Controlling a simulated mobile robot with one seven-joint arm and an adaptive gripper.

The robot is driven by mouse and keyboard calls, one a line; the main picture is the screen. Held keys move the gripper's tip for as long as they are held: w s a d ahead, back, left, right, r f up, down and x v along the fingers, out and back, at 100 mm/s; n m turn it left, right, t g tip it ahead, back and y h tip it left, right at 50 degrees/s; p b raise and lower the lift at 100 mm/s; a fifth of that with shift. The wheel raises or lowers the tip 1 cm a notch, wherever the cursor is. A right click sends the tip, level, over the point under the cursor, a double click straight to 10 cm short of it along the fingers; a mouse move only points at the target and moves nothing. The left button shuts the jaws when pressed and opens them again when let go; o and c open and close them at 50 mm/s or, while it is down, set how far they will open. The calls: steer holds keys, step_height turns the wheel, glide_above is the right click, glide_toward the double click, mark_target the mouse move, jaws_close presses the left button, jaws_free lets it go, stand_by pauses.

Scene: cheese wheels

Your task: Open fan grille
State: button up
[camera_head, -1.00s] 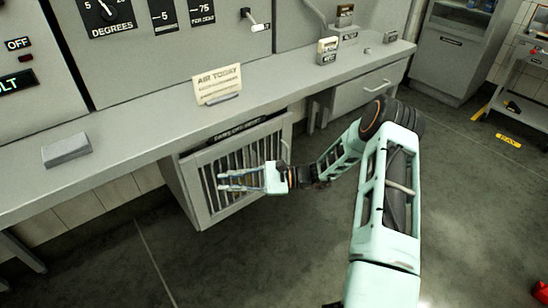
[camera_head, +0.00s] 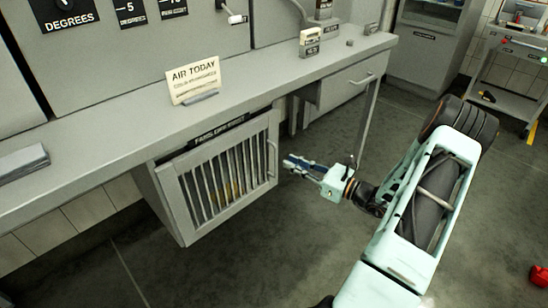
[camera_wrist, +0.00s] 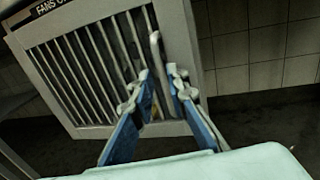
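The fan grille (camera_head: 222,178) is a grey framed door with vertical bars, set in a box under the bench. It also fills much of the wrist view (camera_wrist: 80,72). I cannot tell whether it is fully closed. Its upright bar handle (camera_head: 271,158) is on the door's right side, and the handle shows in the wrist view (camera_wrist: 158,58). My gripper (camera_head: 288,163) is just right of the handle, apart from it in the head view. In the wrist view my gripper (camera_wrist: 160,82) has its two blue fingers apart with nothing held, pointing toward the handle's lower part.
The bench top (camera_head: 120,108) runs above the grille and carries an "AIR TODAY" sign (camera_head: 194,80). A drawer (camera_head: 350,83) and a bench leg (camera_head: 368,125) stand behind my gripper to the right. The floor in front of the grille (camera_head: 225,265) is clear.

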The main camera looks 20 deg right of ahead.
steer(key=b+x, duration=0.1)
steer(key=x, duration=0.6)
jaws_close()
steer(key=shift+s, duration=0.1)
